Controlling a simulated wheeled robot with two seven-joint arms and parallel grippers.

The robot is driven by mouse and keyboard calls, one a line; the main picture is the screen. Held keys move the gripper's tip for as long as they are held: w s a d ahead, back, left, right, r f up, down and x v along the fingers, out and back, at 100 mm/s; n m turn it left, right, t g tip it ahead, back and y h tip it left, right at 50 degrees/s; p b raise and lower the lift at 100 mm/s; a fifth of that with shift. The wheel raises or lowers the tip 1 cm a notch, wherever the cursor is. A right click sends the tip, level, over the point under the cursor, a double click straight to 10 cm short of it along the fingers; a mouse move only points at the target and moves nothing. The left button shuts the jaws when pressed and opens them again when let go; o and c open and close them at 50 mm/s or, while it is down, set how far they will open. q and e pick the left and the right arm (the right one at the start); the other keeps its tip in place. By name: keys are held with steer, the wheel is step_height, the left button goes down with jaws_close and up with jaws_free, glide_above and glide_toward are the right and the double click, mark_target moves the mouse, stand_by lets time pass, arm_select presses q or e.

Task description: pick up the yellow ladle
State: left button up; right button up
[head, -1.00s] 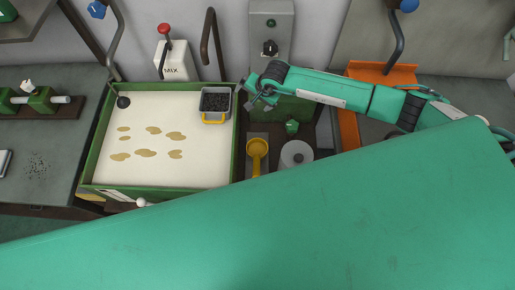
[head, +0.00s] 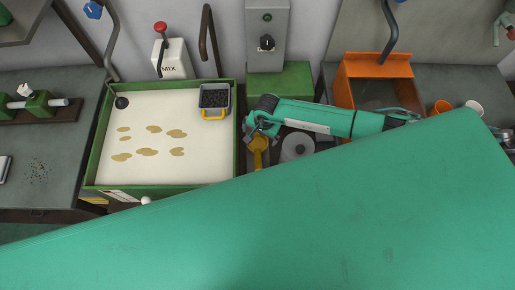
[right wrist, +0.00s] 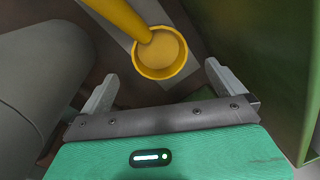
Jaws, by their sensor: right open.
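The yellow ladle (head: 259,144) sits between the green-framed tray and a grey cylinder, partly hidden under my right gripper in the head view. My right gripper (head: 257,127) is over the ladle. In the right wrist view the ladle's round cup (right wrist: 161,56) lies just beyond the open fingers (right wrist: 160,82), roughly centred between them, with its handle running up and left. The fingers are empty, and I cannot tell whether they touch the ladle. My left gripper is not in view.
The grey cylinder (head: 297,146) stands close right of the ladle. The green tray wall (head: 237,120) is close on the left; its pale bed (head: 150,120) holds a small bin (head: 214,98) with a yellow handle. An orange bin (head: 377,68) stands at the right back.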

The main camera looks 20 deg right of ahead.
mark_target(257, 142)
steer(key=shift+a+f, duration=0.2)
steer(key=shift+f, duration=0.6)
steer(key=f+b, duration=0.2)
steer(key=f, duration=0.1)
steer(key=f+b, duration=0.1)
steer(key=f, duration=0.1)
steer(key=shift+w+a, duration=0.2)
steer(key=shift+a, duration=0.05)
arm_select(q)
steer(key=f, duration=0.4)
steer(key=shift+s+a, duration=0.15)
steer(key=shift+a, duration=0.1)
arm_select(e)
steer(key=c, duration=1)
